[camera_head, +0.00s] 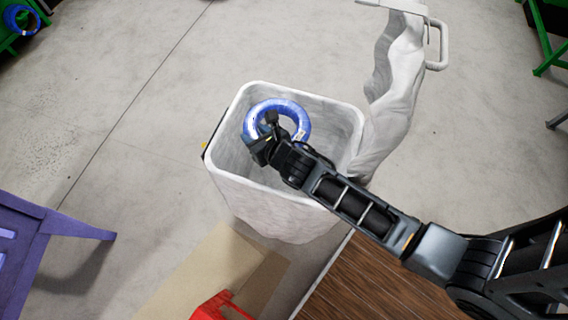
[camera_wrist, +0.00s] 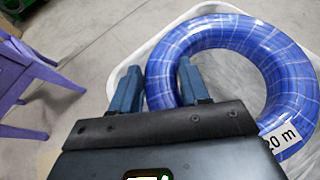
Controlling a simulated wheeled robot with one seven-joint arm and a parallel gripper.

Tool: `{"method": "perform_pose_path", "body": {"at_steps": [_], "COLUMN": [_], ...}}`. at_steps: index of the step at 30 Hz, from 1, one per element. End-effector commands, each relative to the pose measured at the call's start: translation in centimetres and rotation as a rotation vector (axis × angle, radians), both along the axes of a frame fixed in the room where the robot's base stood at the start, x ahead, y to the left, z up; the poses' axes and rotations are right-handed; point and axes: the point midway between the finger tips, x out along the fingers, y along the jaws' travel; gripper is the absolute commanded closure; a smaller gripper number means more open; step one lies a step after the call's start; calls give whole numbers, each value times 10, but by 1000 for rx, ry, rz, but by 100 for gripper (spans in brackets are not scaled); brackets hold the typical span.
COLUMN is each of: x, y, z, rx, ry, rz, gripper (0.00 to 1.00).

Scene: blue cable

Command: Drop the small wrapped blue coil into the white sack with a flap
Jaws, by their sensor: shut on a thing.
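The wrapped blue coil (camera_head: 296,112) is a ring with a white label. My gripper (camera_head: 266,133) is shut on one side of the ring and holds it over the open mouth of the white sack (camera_head: 265,208). In the wrist view the coil (camera_wrist: 240,35) fills the right side, with its left part between the two fingers of my gripper (camera_wrist: 162,85). The label reads "20 m". The sack's pale rim (camera_wrist: 140,50) shows behind the coil. The sack's flap (camera_head: 395,75) stands up at its right side, away from the opening. The sack's inside is partly hidden by the coil and my arm.
A purple stand (camera_head: 45,235) is at the lower left. A brown wooden surface (camera_head: 380,285) lies below my arm. A red item (camera_head: 218,307) and cardboard (camera_head: 225,265) are at the bottom. Another blue coil (camera_head: 22,18) is at the top left. Grey floor is clear left of the sack.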

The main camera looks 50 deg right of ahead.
Motion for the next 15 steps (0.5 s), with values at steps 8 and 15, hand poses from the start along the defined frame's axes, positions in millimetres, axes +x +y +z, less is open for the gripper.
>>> {"method": "perform_pose_path", "body": {"at_steps": [8, 15], "x": [2, 3], "y": [-34, -58], "z": [-19, -30], "rx": [-6, -14], "ry": [-8, -12], "rz": [-97, -158], "gripper": [100, 100]}}
